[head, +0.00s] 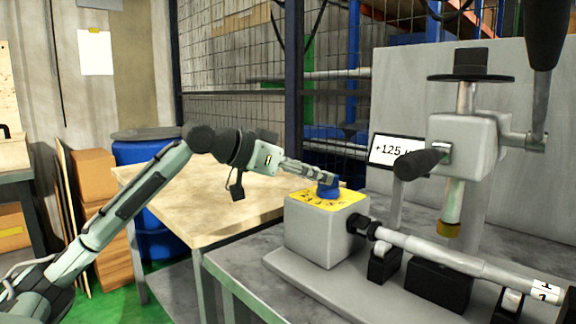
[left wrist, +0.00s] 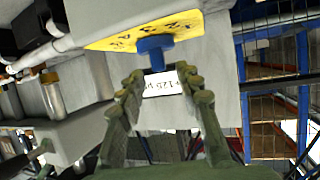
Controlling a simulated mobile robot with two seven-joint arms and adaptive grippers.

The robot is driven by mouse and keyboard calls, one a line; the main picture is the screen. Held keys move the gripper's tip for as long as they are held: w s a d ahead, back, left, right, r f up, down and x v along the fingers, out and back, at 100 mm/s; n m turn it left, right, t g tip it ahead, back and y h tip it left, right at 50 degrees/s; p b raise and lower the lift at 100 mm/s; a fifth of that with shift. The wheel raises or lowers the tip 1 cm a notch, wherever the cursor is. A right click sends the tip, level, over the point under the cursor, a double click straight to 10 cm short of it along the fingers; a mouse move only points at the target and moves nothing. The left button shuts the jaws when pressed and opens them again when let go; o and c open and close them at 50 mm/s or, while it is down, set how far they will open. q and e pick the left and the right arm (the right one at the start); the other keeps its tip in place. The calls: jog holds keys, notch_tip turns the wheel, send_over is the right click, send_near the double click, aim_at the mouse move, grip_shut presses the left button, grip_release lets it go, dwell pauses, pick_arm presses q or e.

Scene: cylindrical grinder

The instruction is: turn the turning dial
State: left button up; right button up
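The turning dial is a blue knob (head: 328,187) on a yellow marked plate (head: 312,197) on top of a grey box (head: 318,235). My left gripper (head: 314,176) reaches in from the left, with its fingertips right at the knob. In the left wrist view, the blue knob (left wrist: 155,48) shows between and just beyond the two fingers (left wrist: 160,80), which stand apart. I cannot tell whether a finger touches the knob. In the head view the fingers partly overlap its near side. My right gripper is not in view.
A display (head: 394,151) reading about +125 stands behind the box. A metal shaft (head: 450,254) extends right from it, below the grinder head (head: 466,140) and its black handle (head: 418,163). A wooden table (head: 205,195) with bare top lies left; a blue barrel (head: 150,160) stands behind it.

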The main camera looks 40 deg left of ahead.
pick_arm(q)
jog(key=v, duration=0.7)
jog(key=shift+s, duration=0.2)
jog(key=shift+a, duration=0.1)
